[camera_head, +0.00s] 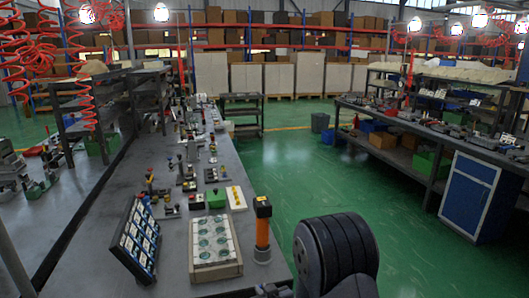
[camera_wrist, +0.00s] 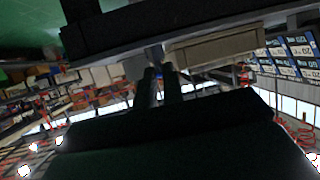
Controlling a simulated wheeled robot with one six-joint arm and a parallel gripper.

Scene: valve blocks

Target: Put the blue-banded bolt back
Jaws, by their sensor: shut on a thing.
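My gripper (camera_wrist: 161,72) shows in the wrist view as two dark fingers close together, shut on a small greyish piece (camera_wrist: 153,54) at their tips. The piece is dim and partly hidden, and I cannot make out a blue band on it. In the head view my black arm is at the lower right, and the fingertips are hidden or below the frame. A pale tray (camera_head: 216,272) with several round teal-marked places lies on the near bench. Its side also shows beyond the fingers in the wrist view (camera_wrist: 215,48). No blue-banded bolt can be picked out on the bench.
An orange post with a black top (camera_head: 262,232) stands right of the tray, near the bench edge. A tilted dark rack of labelled cards (camera_head: 137,238) stands to its left. A green block (camera_head: 216,198), a white plate (camera_head: 236,198) and several small valve parts stand behind.

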